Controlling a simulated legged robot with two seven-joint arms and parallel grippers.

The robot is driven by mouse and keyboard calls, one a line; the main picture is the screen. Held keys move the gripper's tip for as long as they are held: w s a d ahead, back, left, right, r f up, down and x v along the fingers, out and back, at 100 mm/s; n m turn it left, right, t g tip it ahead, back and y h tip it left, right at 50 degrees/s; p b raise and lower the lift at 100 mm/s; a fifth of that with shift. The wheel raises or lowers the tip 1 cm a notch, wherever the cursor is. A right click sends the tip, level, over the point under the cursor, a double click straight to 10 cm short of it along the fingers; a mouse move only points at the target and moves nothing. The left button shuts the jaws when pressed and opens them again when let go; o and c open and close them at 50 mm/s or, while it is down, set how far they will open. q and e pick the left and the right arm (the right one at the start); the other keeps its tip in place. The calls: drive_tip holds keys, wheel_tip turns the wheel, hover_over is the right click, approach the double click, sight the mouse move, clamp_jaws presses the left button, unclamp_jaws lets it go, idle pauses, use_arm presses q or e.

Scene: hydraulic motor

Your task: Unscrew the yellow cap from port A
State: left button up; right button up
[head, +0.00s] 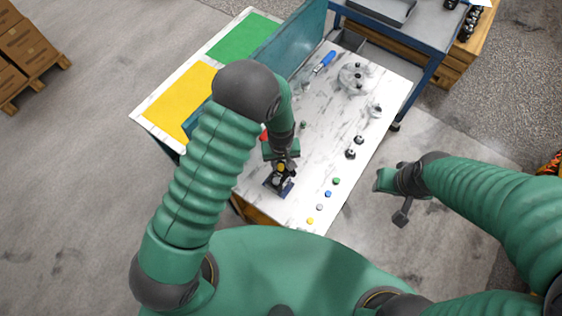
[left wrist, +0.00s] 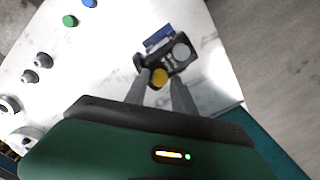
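The dark hydraulic motor (head: 279,184) stands on a blue base near the front of the white table. The yellow cap (left wrist: 159,77) sits on the motor, and a light grey cap (left wrist: 181,51) sits beside it in the left wrist view. My left gripper (head: 283,163) is over the motor and points down. In the left wrist view its two fingers (left wrist: 160,84) are on either side of the yellow cap, apart, with a small gap seeming to show. Contact is hard to judge. My right gripper (head: 393,193) hangs off the table's right side, away from the motor; its finger gap is unclear.
Loose green (head: 336,181), blue (head: 328,194), grey (head: 319,207) and yellow (head: 310,221) caps lie along the table's front right. Dark round parts (head: 351,154) lie farther back. A blue-handled tool (head: 324,61) lies at the back. A teal panel (head: 290,45) stands along the table's left side.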

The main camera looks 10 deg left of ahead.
use_arm(q)
drive_tip(key=m, duration=0.5)
drive_tip(key=shift+m, duration=0.4)
drive_tip(key=m, duration=0.4)
drive_tip(key=shift+m, duration=0.3)
drive_tip(key=shift+c, duration=0.4)
clamp_jaws()
